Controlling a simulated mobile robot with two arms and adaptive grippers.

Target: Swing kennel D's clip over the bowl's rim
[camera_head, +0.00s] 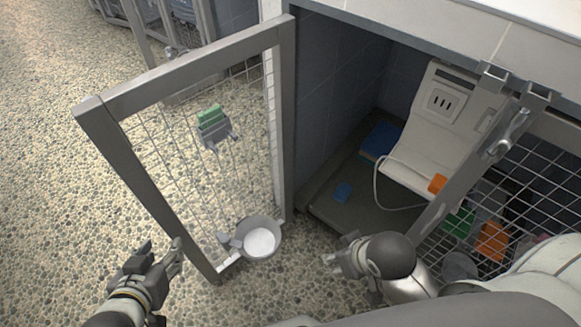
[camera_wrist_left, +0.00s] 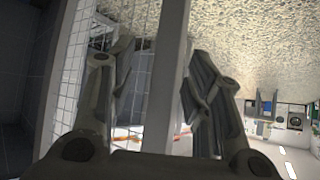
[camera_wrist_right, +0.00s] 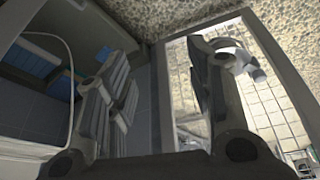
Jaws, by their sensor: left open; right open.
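A round grey bowl (camera_head: 274,236) with a pale inside sits low on the inner side of the open mesh door (camera_head: 190,70). A small grey clip (camera_head: 229,241) is at the bowl's left rim. I cannot tell whether it lies over the rim or beside it. My left gripper (camera_head: 162,254) is open and empty, left of the bowl near the door's outer upright. In the left wrist view an upright (camera_wrist_left: 165,85) shows between its fingers. My right gripper (camera_head: 343,260) is open and empty, right of the bowl and apart from it.
A green-and-grey holder (camera_head: 212,126) hangs on the door mesh. The kennel holds a dark floor tray (camera_head: 365,205), a blue pad (camera_head: 342,192) and a white panel (camera_head: 440,130) with a looped cord. A second mesh door (camera_head: 530,190) stands at right. Pebbled floor lies open at left.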

